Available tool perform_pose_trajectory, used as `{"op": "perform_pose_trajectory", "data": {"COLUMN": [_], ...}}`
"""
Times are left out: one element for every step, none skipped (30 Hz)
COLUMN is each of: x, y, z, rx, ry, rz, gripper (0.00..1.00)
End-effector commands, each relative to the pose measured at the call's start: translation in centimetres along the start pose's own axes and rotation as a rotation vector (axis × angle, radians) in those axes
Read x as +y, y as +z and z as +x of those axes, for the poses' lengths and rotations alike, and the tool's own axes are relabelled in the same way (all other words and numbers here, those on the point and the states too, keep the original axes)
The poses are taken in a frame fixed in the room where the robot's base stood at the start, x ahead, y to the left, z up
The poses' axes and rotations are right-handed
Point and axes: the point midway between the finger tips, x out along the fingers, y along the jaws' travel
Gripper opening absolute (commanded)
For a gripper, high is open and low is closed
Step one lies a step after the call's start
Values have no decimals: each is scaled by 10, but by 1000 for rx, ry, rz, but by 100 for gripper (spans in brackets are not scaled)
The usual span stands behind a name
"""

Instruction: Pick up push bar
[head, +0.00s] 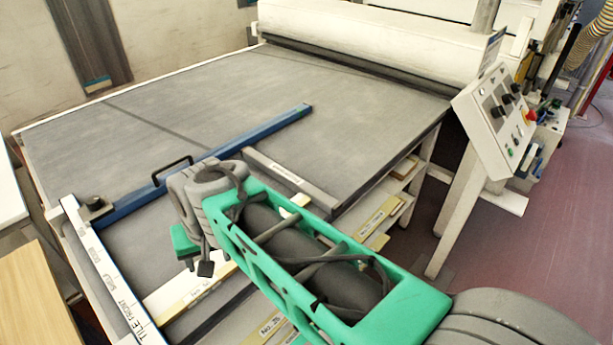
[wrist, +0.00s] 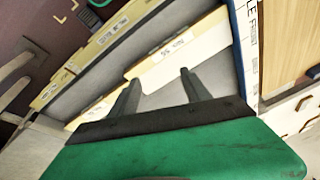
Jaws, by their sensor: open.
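The push bar appears to be the long blue bar (head: 225,150) lying across the grey belt in the head view. It has a black loop handle (head: 172,172) near its left half and a dark block (head: 95,208) at its near left end. My gripper (wrist: 160,90) is open and empty in the wrist view, its two dark fingers apart above shelf boards. In the head view my wrist hangs just in front of the bar and hides a little of it; my fingertips are not clear there. No handle shows in the wrist view.
A white strip marked "TILE FRONT" (head: 110,285) edges the near left. A grey bar (head: 290,180) lies beside the blue one. A control box (head: 497,120) and roller housing (head: 370,40) stand behind. Labelled boards (head: 380,217) fill shelves below. The far belt is clear.

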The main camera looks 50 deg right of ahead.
Motion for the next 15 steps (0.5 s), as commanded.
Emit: {"op": "perform_pose_trajectory", "data": {"x": [10, 16, 26, 36, 47, 63, 77, 92, 114, 131, 148, 172, 190, 206, 227], "y": [-23, -38, -59, -75, -90, -110, -124, -137, -154, -165, -175, -186, -193, -199, -204], "z": [0, 0, 0, 1, 2, 4, 5, 6, 9, 11, 13, 16, 18, 20, 22], "rx": [-1, 0, 0, 1, 1, 2, 2, 4, 3, 3, 2, 0, -2, -3, -7], "ry": [0, -3, -7, -11, -15, -21, -26, -32, -40, -47, -55, -65, -74, -83, -93], "rz": [191, 327, 520, 669, 817, 1016, 1164, 1313, 1508, 1654, 1797, 1980, 2107, 2225, 2367], "gripper": [57, 57, 57, 57, 57, 57, 57, 57, 57, 57, 57, 57, 57, 57, 57]}}
